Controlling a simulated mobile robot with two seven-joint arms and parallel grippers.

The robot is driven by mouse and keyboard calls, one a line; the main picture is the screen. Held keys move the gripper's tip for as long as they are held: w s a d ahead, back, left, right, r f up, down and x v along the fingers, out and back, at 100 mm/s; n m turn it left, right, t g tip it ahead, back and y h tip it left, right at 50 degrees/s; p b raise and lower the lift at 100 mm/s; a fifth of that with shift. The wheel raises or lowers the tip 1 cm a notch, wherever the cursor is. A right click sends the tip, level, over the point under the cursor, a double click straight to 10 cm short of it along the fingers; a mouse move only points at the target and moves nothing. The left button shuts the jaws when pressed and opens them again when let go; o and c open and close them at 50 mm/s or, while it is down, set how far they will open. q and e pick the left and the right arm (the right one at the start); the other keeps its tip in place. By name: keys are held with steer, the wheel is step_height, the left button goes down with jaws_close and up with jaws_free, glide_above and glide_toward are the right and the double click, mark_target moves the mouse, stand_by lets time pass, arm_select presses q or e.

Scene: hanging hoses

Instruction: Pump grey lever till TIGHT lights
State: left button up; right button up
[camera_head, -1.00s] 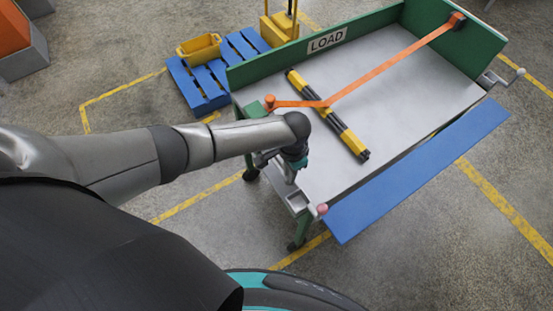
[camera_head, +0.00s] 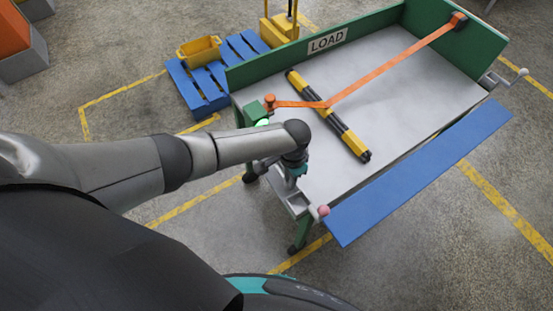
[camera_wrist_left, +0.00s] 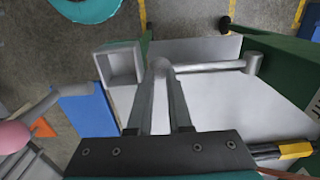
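My left gripper (camera_wrist_left: 160,82) reaches down at the near left corner of the table. In the left wrist view its two fingers close around the rounded end of the grey lever (camera_wrist_left: 212,66), which runs right to a green upright. In the head view the wrist mostly hides the lever and fingertips. A green light (camera_head: 262,123) glows on the green housing beside the arm; no lettering is readable there. My right gripper is not in view.
The grey table (camera_head: 420,90) has a green LOAD board (camera_head: 328,41) and a blue flap (camera_head: 420,172). Blue pallets (camera_head: 205,88) stand behind.

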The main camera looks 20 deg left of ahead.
arm_select(q)
steer(key=shift+w+a+r+p, duration=0.15)
steer(key=shift+r+p, duration=2.3)
steer(key=shift+r, duration=0.15)
steer(key=r+p, duration=0.1)
steer(key=a+r+p, duration=0.1)
steer(key=w+r+p, duration=0.1)
steer(key=r, duration=0.1)
steer(key=shift+w+a, duration=0.1)
steer(key=shift+a, duration=0.2)
steer(key=shift+r+p, duration=0.1)
steer(key=shift+p, duration=0.2)
step_height(320, 180, up, 5)
steer(key=shift+f+p, duration=0.1)
steer(key=shift+p, duration=0.4)
